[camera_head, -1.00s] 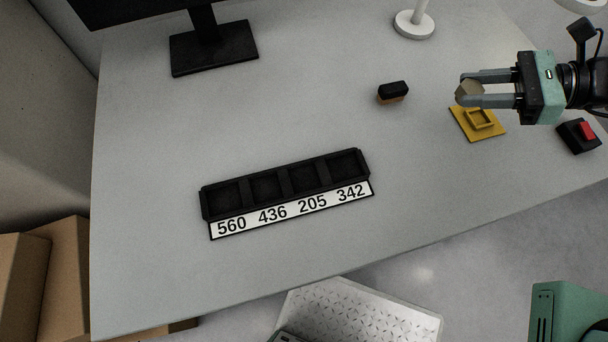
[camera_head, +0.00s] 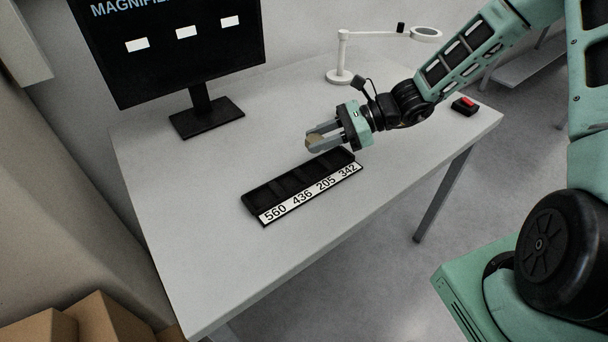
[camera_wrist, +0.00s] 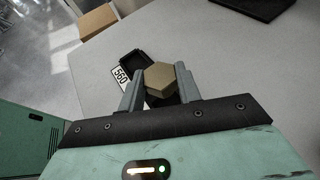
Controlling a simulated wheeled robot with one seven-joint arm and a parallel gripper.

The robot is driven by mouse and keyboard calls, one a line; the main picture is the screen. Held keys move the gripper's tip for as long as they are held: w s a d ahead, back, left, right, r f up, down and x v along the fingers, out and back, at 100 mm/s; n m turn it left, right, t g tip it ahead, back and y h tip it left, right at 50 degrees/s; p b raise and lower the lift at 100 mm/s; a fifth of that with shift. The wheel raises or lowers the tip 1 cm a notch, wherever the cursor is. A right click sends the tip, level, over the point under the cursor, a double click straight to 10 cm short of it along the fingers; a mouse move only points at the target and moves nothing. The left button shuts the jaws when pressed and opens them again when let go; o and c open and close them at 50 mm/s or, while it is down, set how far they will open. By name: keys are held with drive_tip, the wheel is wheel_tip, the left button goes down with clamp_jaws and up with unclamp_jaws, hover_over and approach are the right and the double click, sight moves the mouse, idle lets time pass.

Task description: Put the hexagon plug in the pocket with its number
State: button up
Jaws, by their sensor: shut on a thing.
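My gripper (camera_head: 318,140) is shut on a tan hexagon plug (camera_head: 314,143). In the wrist view the plug (camera_wrist: 160,77) sits between the two fingers, its flat six-sided face showing; no number can be read on it. The black tray (camera_head: 247,203) with a row of pockets lies on the table. Its white label strip (camera_head: 312,194) reads 560, 436, 205, 342 from left to right. My gripper is above the tray's far right end, near the 342 side. In the wrist view the tray is partly hidden behind the plug and fingers; the 560 label (camera_wrist: 121,75) shows.
A monitor (camera_head: 178,45) on a stand (camera_head: 207,117) is at the back left, its screen showing part of a word and white boxes. A white magnifier lamp (camera_head: 341,76) stands at the back. A black box with a red switch (camera_head: 465,105) sits at the right. The table's left front is clear.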

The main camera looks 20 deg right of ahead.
sight(319, 171)
drive_tip(key=shift+f, duration=3.5)
drive_tip(key=shift+f, duration=0.15)
drive_tip(key=o, duration=1.1)
drive_tip(key=shift+c, duration=0.2)
